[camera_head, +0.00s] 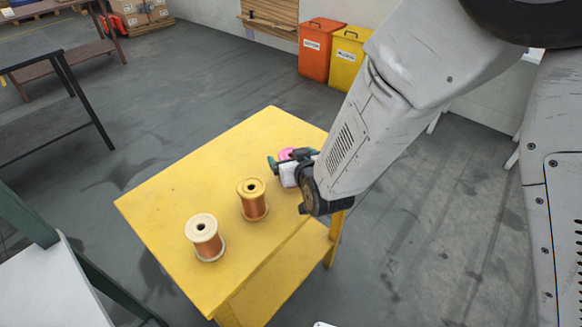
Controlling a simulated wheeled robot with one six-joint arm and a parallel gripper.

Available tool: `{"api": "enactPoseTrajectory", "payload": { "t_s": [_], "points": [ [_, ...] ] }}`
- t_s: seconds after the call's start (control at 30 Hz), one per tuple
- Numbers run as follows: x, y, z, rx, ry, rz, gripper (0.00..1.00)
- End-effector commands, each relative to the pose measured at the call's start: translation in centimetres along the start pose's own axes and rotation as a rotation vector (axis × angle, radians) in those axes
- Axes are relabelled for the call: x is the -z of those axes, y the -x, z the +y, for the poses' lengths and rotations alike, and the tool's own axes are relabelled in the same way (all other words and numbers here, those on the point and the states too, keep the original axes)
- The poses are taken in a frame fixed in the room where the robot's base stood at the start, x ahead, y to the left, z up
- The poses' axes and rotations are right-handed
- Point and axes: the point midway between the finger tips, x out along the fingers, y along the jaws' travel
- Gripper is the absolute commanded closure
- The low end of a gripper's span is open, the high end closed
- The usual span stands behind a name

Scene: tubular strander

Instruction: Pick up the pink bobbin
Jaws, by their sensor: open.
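The pink bobbin (286,153) is at the far right part of the yellow table (165,190). Only a small pink patch of it shows; my gripper hides the rest. My gripper (284,160) is open, with its dark green fingers at the pink patch, apparently one on either side. I cannot tell whether the fingers touch the bobbin or how high they are above the table.
A yellow-topped copper bobbin (252,199) and a cream-topped copper bobbin (205,238) stand upright on the table, nearer and to the left. Orange (319,52) and yellow (345,60) bins stand behind. A dark-framed table (62,75) is at left. Grey floor between is clear.

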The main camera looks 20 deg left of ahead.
Motion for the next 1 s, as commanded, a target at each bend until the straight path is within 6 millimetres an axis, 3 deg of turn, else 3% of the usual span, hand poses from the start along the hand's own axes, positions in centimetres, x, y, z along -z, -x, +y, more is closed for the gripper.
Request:
{"api": "enactPoseTrajectory", "payload": {
  "t_s": [0.3, 0.37, 0.57, 0.6, 1.0],
  "points": [
    [0.01, -0.86, 0.01, 0.000, 0.000, 0.000, 0.13],
    [0.01, -0.85, 0.02, 0.000, 0.000, 0.000, 0.27],
    [0.01, -0.84, 0.01, 0.000, 0.000, 0.000, 0.83],
    [0.16, -0.85, 0.00, 0.000, 0.000, 0.003, 0.87],
    [0.78, -0.61, 0.07, 0.000, -0.001, 0.005, 0.87]
  ]
}}
